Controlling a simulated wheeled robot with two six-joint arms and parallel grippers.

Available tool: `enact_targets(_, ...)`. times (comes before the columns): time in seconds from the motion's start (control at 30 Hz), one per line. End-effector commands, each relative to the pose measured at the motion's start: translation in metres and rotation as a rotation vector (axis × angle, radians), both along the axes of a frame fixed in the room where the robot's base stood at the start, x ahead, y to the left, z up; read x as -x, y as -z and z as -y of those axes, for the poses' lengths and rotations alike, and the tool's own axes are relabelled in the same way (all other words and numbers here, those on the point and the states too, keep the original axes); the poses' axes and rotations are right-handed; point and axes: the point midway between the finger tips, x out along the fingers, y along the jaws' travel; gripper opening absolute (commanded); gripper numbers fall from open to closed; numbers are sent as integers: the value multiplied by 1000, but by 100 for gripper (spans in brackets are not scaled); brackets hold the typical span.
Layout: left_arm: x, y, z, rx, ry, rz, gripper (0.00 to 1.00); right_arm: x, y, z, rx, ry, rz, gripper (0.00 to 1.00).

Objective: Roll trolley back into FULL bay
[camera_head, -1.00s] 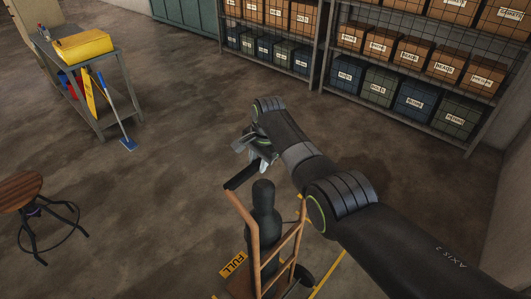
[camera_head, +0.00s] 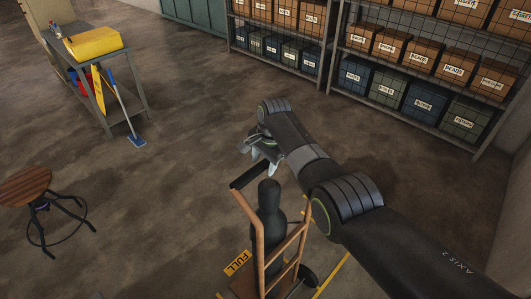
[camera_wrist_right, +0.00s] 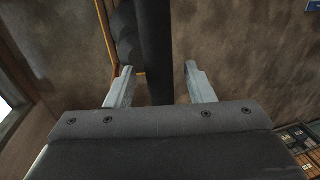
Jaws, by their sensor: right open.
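The trolley (camera_head: 260,243) is a copper-coloured hand truck with a black handle bar (camera_head: 240,182), standing upright at the bottom centre of the head view. It carries a dark gas cylinder (camera_head: 270,220). A yellow FULL label (camera_head: 237,263) and yellow floor lines (camera_head: 333,274) lie beside its base. My right gripper (camera_head: 263,160) is open, by the upper end of the handle. In the wrist view, the dark handle bar (camera_wrist_right: 155,45) runs between the open fingers (camera_wrist_right: 160,86), with neither finger clearly touching it. My left gripper is not in view.
A stool (camera_head: 25,187) stands at the left. Shelves with labelled boxes (camera_head: 400,92) line the back. The floor between is clear.

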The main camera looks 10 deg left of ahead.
Motion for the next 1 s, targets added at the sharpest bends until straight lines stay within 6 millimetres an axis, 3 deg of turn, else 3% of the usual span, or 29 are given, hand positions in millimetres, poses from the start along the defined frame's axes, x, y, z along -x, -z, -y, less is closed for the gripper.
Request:
enact_targets(0.3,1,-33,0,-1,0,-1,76,3,-36,5,-1,1,2,49)
enact_targets(0.5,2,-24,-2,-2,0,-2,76,6,-56,9,-2,0,2,49)
enact_targets(1.0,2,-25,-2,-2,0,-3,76,17,-155,25,-1,0,3,49)
